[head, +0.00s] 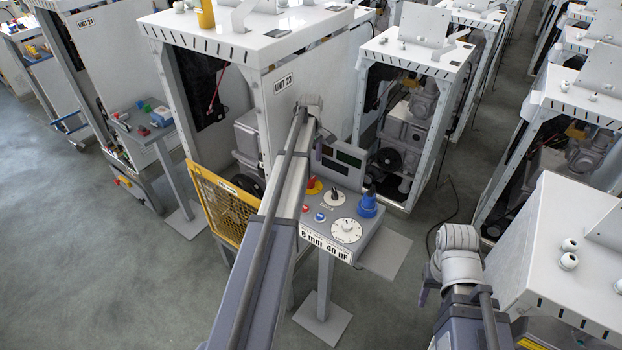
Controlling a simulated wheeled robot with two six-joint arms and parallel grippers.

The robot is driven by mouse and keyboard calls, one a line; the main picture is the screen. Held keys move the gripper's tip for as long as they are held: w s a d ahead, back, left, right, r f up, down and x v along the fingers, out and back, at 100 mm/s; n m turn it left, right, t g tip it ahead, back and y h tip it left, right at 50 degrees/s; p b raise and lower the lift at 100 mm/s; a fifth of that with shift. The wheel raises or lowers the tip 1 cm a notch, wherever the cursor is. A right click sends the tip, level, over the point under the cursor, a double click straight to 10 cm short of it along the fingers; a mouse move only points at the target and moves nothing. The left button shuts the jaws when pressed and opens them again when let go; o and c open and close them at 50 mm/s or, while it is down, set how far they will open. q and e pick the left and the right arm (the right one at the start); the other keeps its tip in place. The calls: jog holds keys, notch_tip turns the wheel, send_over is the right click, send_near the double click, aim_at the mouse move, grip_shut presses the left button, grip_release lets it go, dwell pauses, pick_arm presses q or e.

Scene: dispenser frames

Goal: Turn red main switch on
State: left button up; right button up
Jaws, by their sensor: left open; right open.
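The control box (340,240) stands on a post in the middle of the head view. A red switch on a yellow plate (314,186) sits at its upper left, right beside my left arm, which hides part of that side. My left gripper (322,143) is beyond the switch, above the back of the box near the dark displays. It is open, small and partly hidden by its arm, and appears empty. My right gripper (426,288) is open, low at the right and well apart from the box. Its fingers are mostly hidden by the wrist.
The box also carries a red button (306,208), a black knob (334,195), a white dial (347,230) and a blue plug (368,204). The UNIT 23 frame (288,115) with a yellow mesh guard (222,207) stands behind left. A white cabinet (560,245) is close at right.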

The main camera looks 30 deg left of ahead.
aim_at(311, 179)
pick_arm(q)
notch_tip(311, 179, down, 8)
jog(key=b, duration=0.7)
jog(key=shift+r, duration=0.2)
jog(key=shift+r, duration=0.1)
jog(key=c, duration=1.4)
